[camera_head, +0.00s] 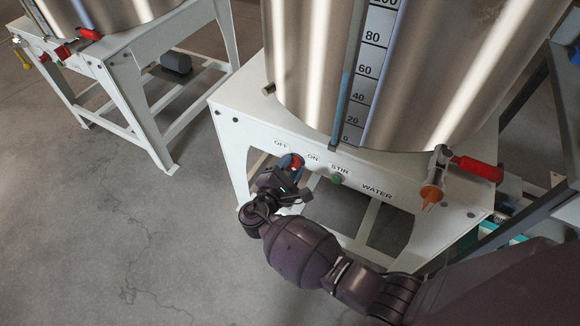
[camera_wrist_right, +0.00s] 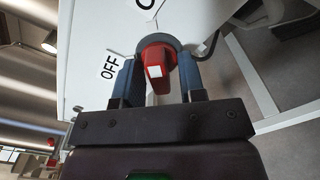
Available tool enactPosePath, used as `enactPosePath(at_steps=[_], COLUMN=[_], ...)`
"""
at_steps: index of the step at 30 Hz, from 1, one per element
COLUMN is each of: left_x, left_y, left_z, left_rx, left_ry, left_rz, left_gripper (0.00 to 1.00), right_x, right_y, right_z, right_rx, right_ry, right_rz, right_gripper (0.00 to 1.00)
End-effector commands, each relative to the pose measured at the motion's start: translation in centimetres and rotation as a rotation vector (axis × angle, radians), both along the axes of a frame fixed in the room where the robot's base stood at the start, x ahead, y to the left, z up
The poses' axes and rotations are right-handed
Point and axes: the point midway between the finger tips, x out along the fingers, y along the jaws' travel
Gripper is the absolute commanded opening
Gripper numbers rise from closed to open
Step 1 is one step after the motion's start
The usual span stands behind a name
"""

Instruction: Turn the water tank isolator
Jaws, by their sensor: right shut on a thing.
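The water tank isolator (camera_wrist_right: 155,54) is a red knob with a white mark on a dark round base, set in the white front panel (camera_head: 405,190) between the OFF and ON labels. In the head view the isolator (camera_head: 298,161) is partly hidden by my right gripper (camera_head: 285,178). The right wrist view shows the two blue fingers of my right gripper (camera_wrist_right: 158,74) on either side of the red handle, shut on it. There the handle points down the picture, with the OFF label to its left. My left gripper is not in view.
The steel tank (camera_head: 300,70) with its level scale stands on the white frame. A green STIR button (camera_head: 336,179) is right of the isolator. A red-handled valve (camera_head: 475,168) with an orange nozzle sticks out farther right. A second tank stand (camera_head: 125,85) is at left; floor between is clear.

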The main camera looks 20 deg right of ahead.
Motion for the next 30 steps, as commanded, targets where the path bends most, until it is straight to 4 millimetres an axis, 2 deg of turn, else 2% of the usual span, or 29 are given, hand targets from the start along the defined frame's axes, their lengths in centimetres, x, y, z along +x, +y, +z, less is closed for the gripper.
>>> enactPosePath(at_steps=[11, 12, 13, 23, 30], left_x=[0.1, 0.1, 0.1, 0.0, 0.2], left_y=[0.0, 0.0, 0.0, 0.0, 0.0], left_z=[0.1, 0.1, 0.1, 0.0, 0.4], left_rx=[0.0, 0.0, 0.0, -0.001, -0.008], left_ry=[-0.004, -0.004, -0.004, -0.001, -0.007], left_rz=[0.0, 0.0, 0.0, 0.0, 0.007], left_gripper=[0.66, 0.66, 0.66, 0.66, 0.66], right_x=[0.1, 0.1, 0.1, -0.1, -2.0], right_y=[-0.1, -0.1, -0.1, 0.2, 2.7], right_z=[0.1, 0.1, 0.1, 0.1, 0.3], right_rx=[0.003, 0.003, 0.003, 0.004, 0.004], right_ry=[-0.006, -0.006, -0.006, -0.004, -0.005], right_rz=[-0.001, -0.001, -0.001, -0.001, 0.0], right_gripper=[0.13, 0.4, 0.43, 0.43, 0.43])
